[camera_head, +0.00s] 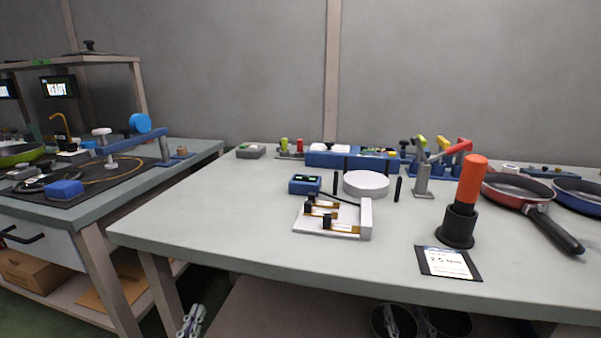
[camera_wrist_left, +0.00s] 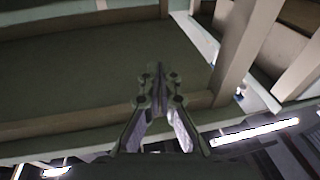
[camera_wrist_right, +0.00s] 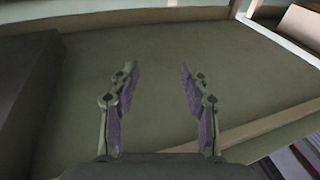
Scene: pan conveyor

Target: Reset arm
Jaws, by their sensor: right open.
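My left gripper (camera_head: 192,318) hangs low at the bottom edge of the head view, in front of and below the tabletop. In the left wrist view its fingertips (camera_wrist_left: 157,72) meet with nothing visible between them. My right gripper (camera_wrist_right: 157,72) has its fingers wide apart and empty in the right wrist view, over a plain greenish surface. Dark rounded shapes and pale finger-like parts show below the table's front edge in the head view, partly cut off. Neither gripper touches anything on the tabletop.
The grey table (camera_head: 180,235) holds a white fixture (camera_head: 365,220), a white disc (camera_head: 366,183), an orange-handled tool (camera_head: 470,185) in a black holder, a card (camera_head: 448,263) and a red pan (camera_head: 515,190). A side bench (camera_head: 100,205) stands left. The table's left front is clear.

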